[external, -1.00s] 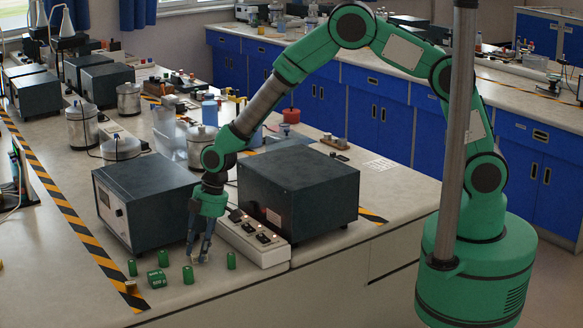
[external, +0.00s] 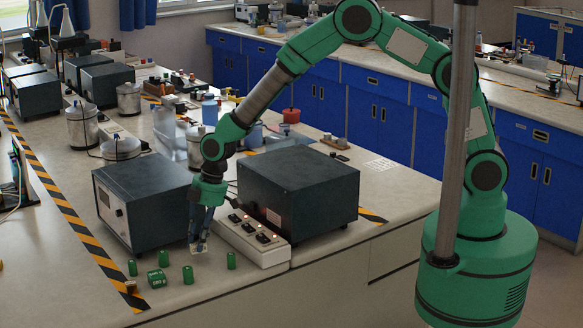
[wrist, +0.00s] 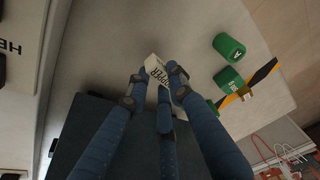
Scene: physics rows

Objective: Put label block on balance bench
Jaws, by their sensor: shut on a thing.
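The label block (wrist: 156,68) is small and cream-white with dark lettering, partly readable as "PPER". My gripper (wrist: 159,75) is shut on it, with fingers on both sides, in the wrist view. In the external view my gripper (external: 199,246) points down just above the near part of the pale bench top (external: 215,282), left of the white switch strip. The block is tiny between the fingertips there. I cannot tell which bench is the balance bench; no label naming it is readable.
Several green cylinders (external: 188,274) and a green block (external: 158,279) stand in front of my gripper. A small brass-coloured block (external: 130,287) lies by the striped tape (external: 80,235). Dark-topped boxes (external: 298,188) (external: 145,195) flank the arm. The switch strip (external: 250,238) is close on the right.

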